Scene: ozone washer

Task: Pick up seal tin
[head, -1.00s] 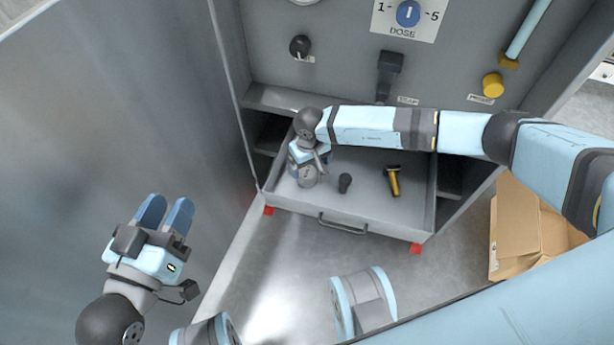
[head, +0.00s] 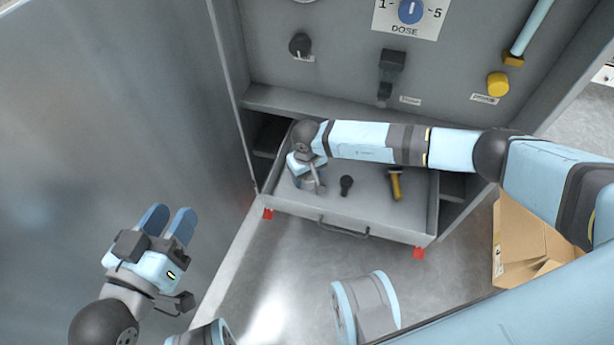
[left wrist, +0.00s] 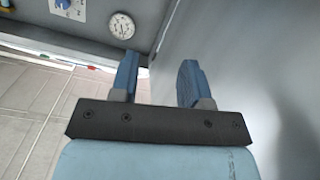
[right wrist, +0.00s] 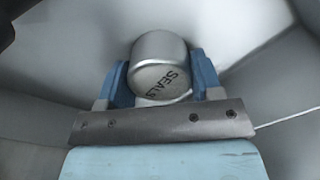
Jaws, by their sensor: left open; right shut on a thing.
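The seal tin (right wrist: 158,68) is a short silver cylinder marked "SEALS". In the right wrist view it sits between the two blue fingers of my right gripper (right wrist: 160,82), which is shut on it. In the head view my right gripper (head: 314,181) is at the left end of the open drawer (head: 340,209), and it and the wrist largely hide the tin. Whether the tin touches the drawer floor I cannot tell. My left gripper (head: 168,220) is open and empty, to the left of the drawer; its spread fingers also show in the left wrist view (left wrist: 156,82).
The drawer walls stand close around my right gripper. A cardboard box (head: 525,240) stands on the floor at right. A large grey panel (head: 110,110) fills the left side.

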